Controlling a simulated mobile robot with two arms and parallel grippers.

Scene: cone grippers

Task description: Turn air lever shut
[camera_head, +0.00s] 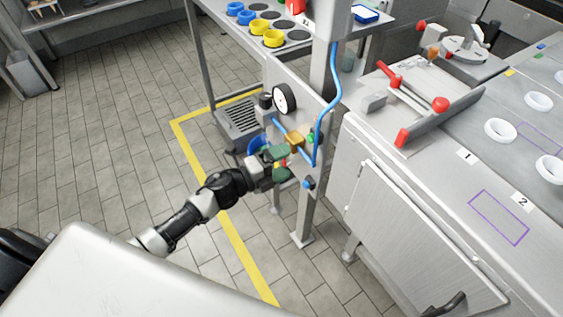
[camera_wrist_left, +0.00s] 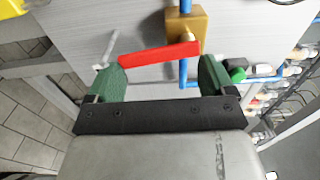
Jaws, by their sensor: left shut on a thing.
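The air lever is a red handle (camera_wrist_left: 158,54) on a brass valve block (camera_wrist_left: 186,28), which also shows in the head view (camera_head: 295,139). Blue tubing runs into the block. In the left wrist view the lever lies nearly level, tilted slightly, its right end at the block. My left gripper (camera_head: 280,162) is at the valve panel, just below and left of the block. Its green fingers (camera_wrist_left: 160,80) are on either side of the lever, shut on it across its length. In the head view the fingers hide most of the lever. My right gripper is not in view.
A round gauge (camera_head: 284,98) is on the panel (camera_head: 305,100) above the valve. A blue hose (camera_head: 334,85) loops down the right side. A steel counter (camera_head: 440,170) with a red-handled device stands at right. Yellow floor tape (camera_head: 222,208) bounds clear tiles.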

